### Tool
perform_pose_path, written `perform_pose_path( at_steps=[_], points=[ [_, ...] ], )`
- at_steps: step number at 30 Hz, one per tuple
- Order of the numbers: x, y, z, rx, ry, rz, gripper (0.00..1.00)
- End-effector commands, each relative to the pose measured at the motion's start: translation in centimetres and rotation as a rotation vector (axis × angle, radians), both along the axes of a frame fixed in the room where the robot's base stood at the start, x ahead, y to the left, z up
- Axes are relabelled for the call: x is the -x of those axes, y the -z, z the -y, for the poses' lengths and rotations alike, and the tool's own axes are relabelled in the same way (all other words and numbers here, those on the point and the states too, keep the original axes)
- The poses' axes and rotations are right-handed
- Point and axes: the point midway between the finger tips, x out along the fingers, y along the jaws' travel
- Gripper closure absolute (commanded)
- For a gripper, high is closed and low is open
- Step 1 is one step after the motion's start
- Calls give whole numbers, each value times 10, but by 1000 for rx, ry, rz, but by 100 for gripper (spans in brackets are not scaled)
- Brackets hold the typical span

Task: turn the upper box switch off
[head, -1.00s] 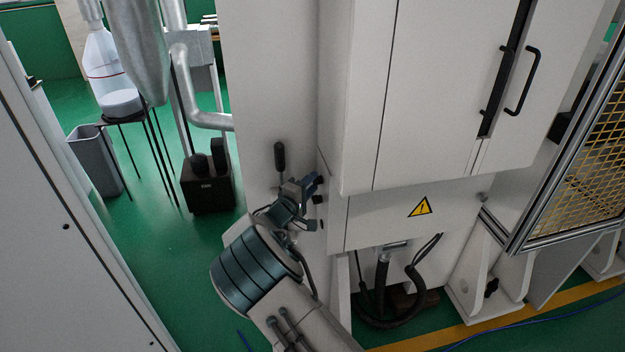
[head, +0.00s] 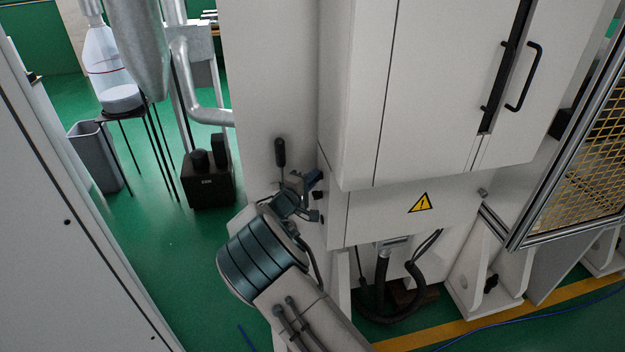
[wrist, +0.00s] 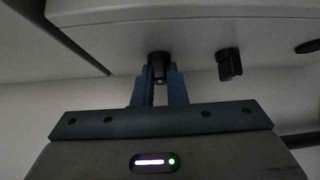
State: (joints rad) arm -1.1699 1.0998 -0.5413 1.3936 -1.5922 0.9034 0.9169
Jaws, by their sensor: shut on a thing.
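The wrist view shows a black knob-like switch (wrist: 158,60) on the pale box face, between the two blue fingers of my gripper (wrist: 160,78). The fingers are shut on it. A second black knob (wrist: 229,65) sits to its right, clear of the fingers. In the head view my gripper (head: 314,180) is at the left side of the white box (head: 345,210), under the larger cabinet. The gripped switch is hidden there by the fingers. A small dark knob (head: 318,195) shows just below the fingers. I cannot read the switch's on or off position.
The white cabinet (head: 430,90) with black handles overhangs the box. Hoses (head: 410,290) hang below the box. A mesh guard (head: 590,160) is at right. Green floor (head: 170,270) is open at left.

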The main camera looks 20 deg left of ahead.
Motion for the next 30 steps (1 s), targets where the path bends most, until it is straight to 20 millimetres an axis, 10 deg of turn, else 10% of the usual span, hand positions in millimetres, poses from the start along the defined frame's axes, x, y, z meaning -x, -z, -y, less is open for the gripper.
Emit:
perform_pose_path(
  at_steps=[30],
  points=[
    [-5, -9, -1, 432, 3, -715, 100]
  ],
)
